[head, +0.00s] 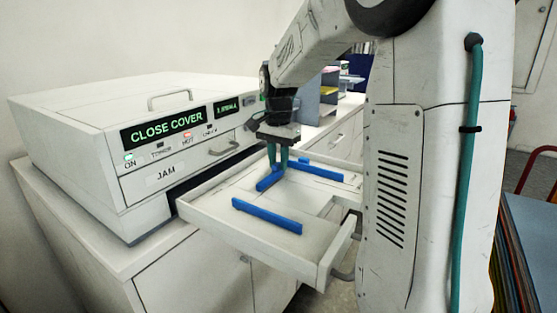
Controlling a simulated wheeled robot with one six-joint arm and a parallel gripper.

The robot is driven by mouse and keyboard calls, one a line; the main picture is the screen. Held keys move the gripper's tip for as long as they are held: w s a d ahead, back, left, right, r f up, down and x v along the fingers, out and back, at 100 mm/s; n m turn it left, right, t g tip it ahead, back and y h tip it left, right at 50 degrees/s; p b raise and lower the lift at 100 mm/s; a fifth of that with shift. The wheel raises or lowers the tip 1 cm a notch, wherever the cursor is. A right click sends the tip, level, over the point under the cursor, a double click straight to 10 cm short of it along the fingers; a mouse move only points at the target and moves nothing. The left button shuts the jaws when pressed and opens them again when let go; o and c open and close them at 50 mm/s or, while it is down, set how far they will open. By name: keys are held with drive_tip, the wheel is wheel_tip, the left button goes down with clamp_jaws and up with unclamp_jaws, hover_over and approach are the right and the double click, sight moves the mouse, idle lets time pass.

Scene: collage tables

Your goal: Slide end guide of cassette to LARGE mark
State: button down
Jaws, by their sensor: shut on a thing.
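The cassette (235,233) is a white open tray pulled out from under the printer, in the head view. It holds several blue guides. One long blue guide (267,216) lies nearest the front, and another (316,171) runs along the far side. A short blue end guide (265,184) stands between them, toward the printer side. My gripper (277,163) points down over the cassette, its teal fingers shut on the end guide. The fingers hide part of that guide. The LARGE mark cannot be made out.
The printer (90,130) stands left of the cassette, its display reading "CLOSE COVER". A white cabinet (195,285) is below. Shelves with coloured papers (326,88) stand behind my arm. My own white body fills the right side. The cassette's front floor is bare.

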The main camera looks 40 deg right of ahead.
drive_tip(key=w, duration=0.1)
drive_tip(key=w+a, duration=0.1)
drive_tip(key=w, duration=0.2)
drive_tip(key=shift+w+a, duration=0.15)
drive_tip(key=shift+a, duration=0.15)
drive_tip(key=c, duration=1.3)
unclamp_jaws()
drive_tip(key=shift+c, duration=0.2)
wheel_tip(320, 180, up, 8)
drive_tip(key=shift+f, duration=0.1)
drive_tip(key=shift+c, duration=0.3)
